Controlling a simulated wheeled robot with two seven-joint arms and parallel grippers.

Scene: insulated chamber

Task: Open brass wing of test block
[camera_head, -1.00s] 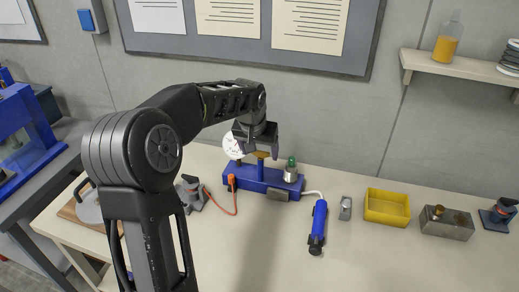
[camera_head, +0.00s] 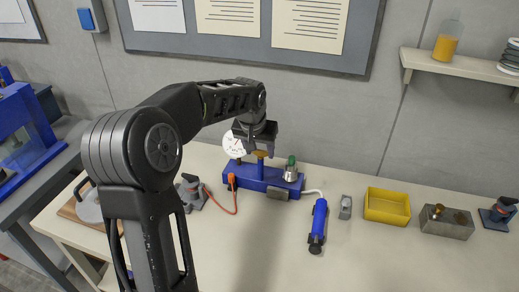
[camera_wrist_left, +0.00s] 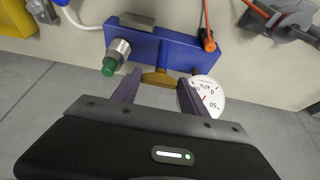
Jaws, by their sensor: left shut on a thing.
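The test block (camera_head: 250,178) is a long blue body on the bench by the back wall, also seen in the wrist view (camera_wrist_left: 185,50). Its brass wing (camera_wrist_left: 160,79) stands in the middle, and shows partly under my gripper in the head view (camera_head: 260,153). My left gripper (camera_wrist_left: 158,92) reaches down from above, its two fingers at the two ends of the wing, shut on it. A round white pressure gauge (camera_wrist_left: 206,97) and a metal fitting with a green top (camera_wrist_left: 116,57) flank the wing. My right gripper is not in view.
A blue hand pump (camera_head: 319,222) with a pale hose lies right of the block. An orange cable (camera_head: 236,207) loops at its left. A yellow bin (camera_head: 387,206) and a metal block (camera_head: 446,223) stand further right. The front bench is clear.

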